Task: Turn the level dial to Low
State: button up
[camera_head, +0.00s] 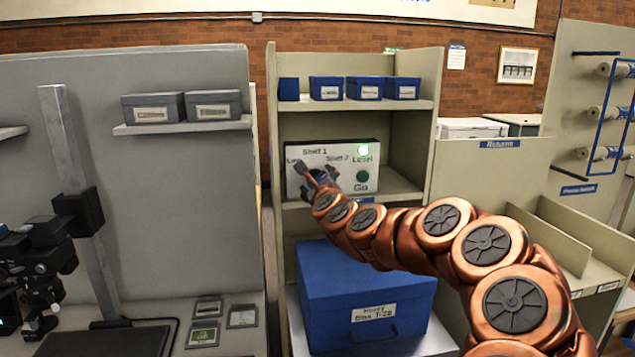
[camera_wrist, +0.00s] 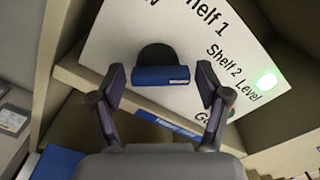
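A white panel (camera_head: 347,157) on the middle shelf carries the words Low, Shelf 1 and Shelf 2. The level dial (camera_wrist: 157,58) is a dark round base with a blue bar grip (camera_wrist: 160,76) in the wrist view. My gripper (camera_wrist: 161,86) is open, one finger on each side of the blue bar, with gaps showing at both ends. In the head view my gripper (camera_head: 317,180) is in front of the panel and hides most of the dial. I cannot tell which word the dial points to. The Level light (camera_head: 364,151) glows green.
A dark green Go button (camera_head: 362,176) sits below the light. Small blue boxes (camera_head: 327,88) stand on the shelf above. A large blue box (camera_head: 365,290) stands below. The shelf unit's side walls (camera_head: 275,120) flank the panel.

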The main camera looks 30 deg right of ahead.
jog(key=c, duration=0.9)
jog(key=shift+o, duration=0.2)
jog(key=shift+n, duration=0.3)
jog(key=n+b, duration=0.2)
jog(key=n, duration=0.2)
jog(key=shift+f+b, duration=0.1)
jog(key=shift+b, duration=0.25)
jog(key=n+b, duration=0.2)
jog(key=n, duration=0.3)
jog(key=shift+a+n, duration=0.1)
jog(key=shift+n, duration=0.3)
jog(key=n+b, duration=0.2)
jog(key=n, duration=0.2)
jog(key=shift+f, duration=0.1)
jog(key=n+b, duration=0.2)
jog(key=n, duration=0.3)
jog(key=shift+w+a, duration=0.1)
jog(key=shift+n+b, duration=0.3)
jog(key=shift+n, duration=0.1)
jog(key=o, duration=1.2)
jog(key=shift+c, duration=0.2)
